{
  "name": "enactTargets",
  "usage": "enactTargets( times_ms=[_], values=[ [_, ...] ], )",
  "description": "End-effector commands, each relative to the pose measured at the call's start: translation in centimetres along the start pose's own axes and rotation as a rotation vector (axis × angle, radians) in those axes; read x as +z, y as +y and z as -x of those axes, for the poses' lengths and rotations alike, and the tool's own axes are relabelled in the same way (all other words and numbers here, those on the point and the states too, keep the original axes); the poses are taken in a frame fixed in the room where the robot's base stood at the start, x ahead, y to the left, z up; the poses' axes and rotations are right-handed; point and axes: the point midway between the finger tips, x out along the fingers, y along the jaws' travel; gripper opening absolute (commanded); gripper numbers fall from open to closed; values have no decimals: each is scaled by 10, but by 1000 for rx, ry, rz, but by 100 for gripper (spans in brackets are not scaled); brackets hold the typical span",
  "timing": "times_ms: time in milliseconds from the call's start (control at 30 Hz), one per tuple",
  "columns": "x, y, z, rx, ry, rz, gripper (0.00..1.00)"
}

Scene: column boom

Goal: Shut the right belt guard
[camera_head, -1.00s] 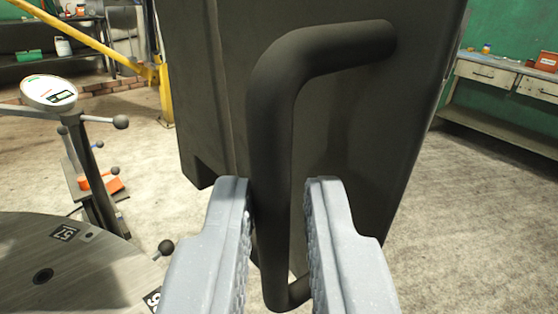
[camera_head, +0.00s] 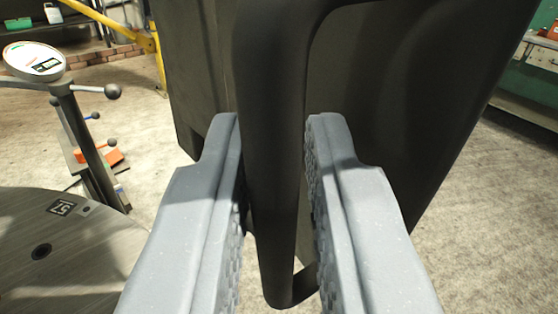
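The belt guard (camera_head: 385,110) is a large dark grey panel filling the upper middle of the view. A thick dark bar handle (camera_head: 272,120) stands out from its face and runs nearly upright. My gripper (camera_head: 272,135) has one grey finger on each side of this handle. The fingers are apart. The left finger lies close to the bar, and a narrow gap shows between the bar and the right finger. I cannot tell whether either finger touches it. The guard's hinge and top are not in view.
A round metal table (camera_head: 70,255) is at the lower left. A pedestal with a dial head (camera_head: 36,62) and ball-ended levers stands behind it. A yellow post (camera_head: 158,45) is at the back. A workbench (camera_head: 540,60) is at the right. Bare floor lies right of the guard.

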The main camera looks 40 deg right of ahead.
Motion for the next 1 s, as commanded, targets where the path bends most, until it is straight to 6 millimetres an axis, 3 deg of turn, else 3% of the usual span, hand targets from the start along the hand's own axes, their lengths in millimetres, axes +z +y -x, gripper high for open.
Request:
enactTargets(
  times_ms=[33, 67, 100, 167, 200, 400, 1000],
  values=[
    [0, 0, 0, 0, 0, 0, 10],
    [0, 0, 0, 0, 0, 0, 1],
    [0, 0, 0, 0, 0, 0, 0],
    [0, 0, 0, 0, 0, 0, 0],
    [1, 9, -3, 6, 0, 1, 0],
    [-1, -1, 0, -5, -1, 0, 0],
    [-2, -1, 0, -23, 0, 1, 0]
  ],
)
